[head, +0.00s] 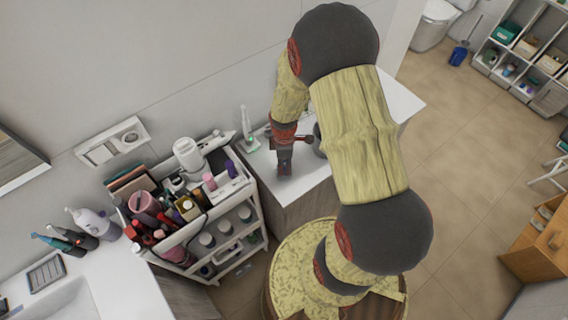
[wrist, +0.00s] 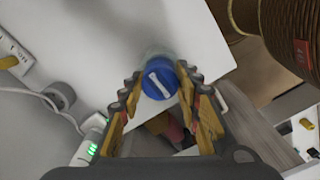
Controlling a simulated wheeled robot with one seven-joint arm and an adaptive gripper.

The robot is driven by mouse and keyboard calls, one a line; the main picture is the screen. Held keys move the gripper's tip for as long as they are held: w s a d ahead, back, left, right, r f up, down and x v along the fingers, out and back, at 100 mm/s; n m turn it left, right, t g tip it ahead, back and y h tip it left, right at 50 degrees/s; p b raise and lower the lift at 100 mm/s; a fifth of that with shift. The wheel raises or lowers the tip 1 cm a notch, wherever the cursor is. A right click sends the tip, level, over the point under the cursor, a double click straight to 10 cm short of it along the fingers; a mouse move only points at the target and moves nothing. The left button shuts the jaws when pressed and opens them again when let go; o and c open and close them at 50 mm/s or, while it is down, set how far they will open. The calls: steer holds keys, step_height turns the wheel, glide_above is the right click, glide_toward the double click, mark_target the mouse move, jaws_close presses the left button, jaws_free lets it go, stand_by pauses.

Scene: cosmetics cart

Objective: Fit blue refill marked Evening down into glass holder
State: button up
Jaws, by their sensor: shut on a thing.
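The blue refill (wrist: 158,82) shows in the wrist view as a round blue top with a white bar across it; I cannot read any marking. My gripper (wrist: 159,72) is shut on it, one finger at each side. A faint, see-through rim that looks like the glass holder (wrist: 157,54) shows just beyond the blue top, over the white counter. I cannot tell whether the refill is inside it or above it. In the head view my gripper (head: 284,165) points down over the white counter (head: 310,178), and its own fingers hide the refill and holder.
A white charger with a green light (wrist: 92,148) and its cable lie left of my gripper in the wrist view. In the head view the crowded cosmetics cart (head: 222,235) stands left of the counter. The counter's front edge is close to my gripper.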

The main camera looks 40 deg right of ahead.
steer(key=shift+f, duration=0.25)
steer(key=o, duration=1.2)
steer(key=shift+r, duration=0.1)
steer(key=shift+r, duration=0.15)
steer(key=s+a+r+m+t, duration=0.1)
steer(key=a+r+m, duration=0.15)
steer(key=r, duration=1.15)
steer(key=s+a+r+m+t, duration=0.15)
steer(key=a+r, duration=0.25)
steer(key=r, duration=1)
steer(key=s+a+r+m+t, duration=0.3)
steer(key=s+a+r+m, duration=0.2)
steer(key=s+r+m, duration=0.2)
step_height(320, 180, up, 4)
steer(key=s, duration=0.2)
steer(key=shift+s+a+m, duration=0.3)
steer(key=shift+s, duration=0.1)
steer(key=shift+f, duration=0.15)
